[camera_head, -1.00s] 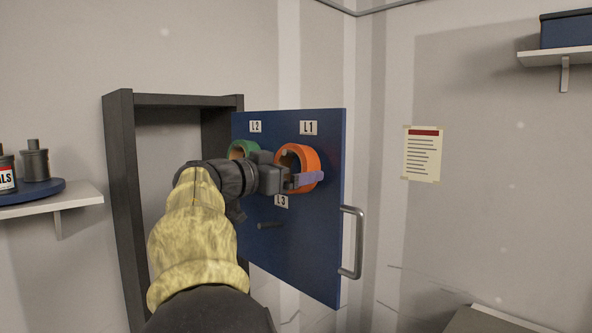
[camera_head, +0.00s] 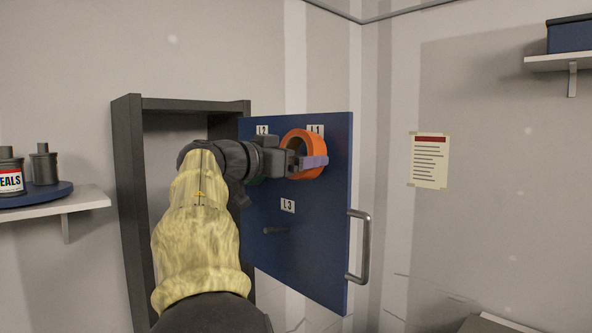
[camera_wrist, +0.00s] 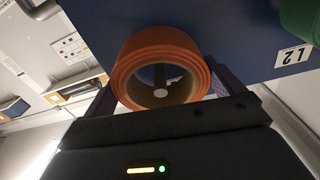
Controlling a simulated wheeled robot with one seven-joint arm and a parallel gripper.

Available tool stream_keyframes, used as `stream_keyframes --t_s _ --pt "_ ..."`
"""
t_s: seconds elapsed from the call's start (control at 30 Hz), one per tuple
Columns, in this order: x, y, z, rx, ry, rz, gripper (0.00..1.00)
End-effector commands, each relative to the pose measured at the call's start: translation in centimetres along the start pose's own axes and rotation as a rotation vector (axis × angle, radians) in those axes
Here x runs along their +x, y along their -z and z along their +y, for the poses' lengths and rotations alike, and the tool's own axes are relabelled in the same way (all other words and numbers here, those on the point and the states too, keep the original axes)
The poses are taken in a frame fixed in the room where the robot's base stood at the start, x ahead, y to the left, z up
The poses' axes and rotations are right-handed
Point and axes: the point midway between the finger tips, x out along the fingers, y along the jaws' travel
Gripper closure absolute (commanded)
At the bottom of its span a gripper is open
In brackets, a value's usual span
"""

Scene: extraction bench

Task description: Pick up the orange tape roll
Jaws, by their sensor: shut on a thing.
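The orange tape roll (camera_head: 303,134) is in front of the upper right of the blue door panel in the head view, partly covering the L1 label (camera_head: 316,129). My gripper (camera_head: 308,163) is shut on the roll, with a purple finger across its lower part. In the wrist view the roll (camera_wrist: 160,45) sits between my two fingers (camera_wrist: 163,88). A peg with a pale round end (camera_wrist: 160,92) shows through its hole. I cannot tell whether the roll still touches the peg.
The blue panel (camera_head: 310,240) stands open with a metal handle (camera_head: 364,245) at its right edge. A green roll (camera_wrist: 302,18) hangs near the L2 label, mostly hidden by my gripper in the head view. The L3 peg (camera_head: 275,230) is bare. A dark frame (camera_head: 128,200) stands left.

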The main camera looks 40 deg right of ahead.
Motion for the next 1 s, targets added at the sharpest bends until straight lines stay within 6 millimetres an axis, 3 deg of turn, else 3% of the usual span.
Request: stream_keyframes --t_s 0.27,0.7,1.0 --pt "-4.9 -0.6 -0.1 0.002 0.005 0.0 0.31" --pt "-15.7 -0.3 0.0 0.002 0.004 0.001 0.31" --pt "-18.0 -0.1 0.0 0.0 0.001 -0.001 0.31"
